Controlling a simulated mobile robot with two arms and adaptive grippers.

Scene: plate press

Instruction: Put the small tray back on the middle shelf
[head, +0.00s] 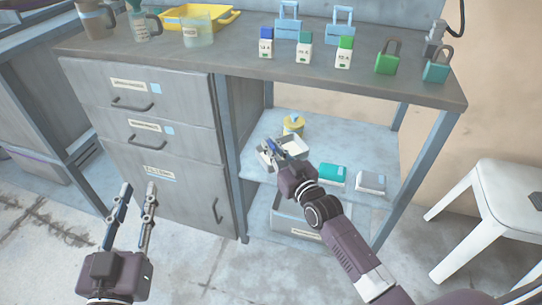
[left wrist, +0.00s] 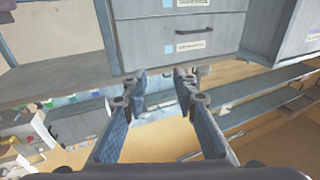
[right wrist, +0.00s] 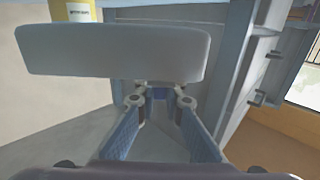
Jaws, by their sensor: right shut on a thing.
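The small tray (head: 294,143) is pale and shallow, at the left part of the middle shelf (head: 352,148) under the bench. My right gripper (head: 275,148) reaches under the bench top and is shut on the small tray. In the right wrist view, the tray's pale side (right wrist: 115,52) spans the picture just beyond the fingers. I cannot tell whether the tray touches the shelf. My left gripper (head: 138,188) is open and empty, low in front of the drawers.
A yellow container (head: 293,125) stands behind the tray. A teal box (head: 332,175) and a grey box (head: 371,182) lie to its right. A larger bin (head: 296,218) is below. Drawers (head: 150,130) bound the left; a white stool (head: 500,205) stands right.

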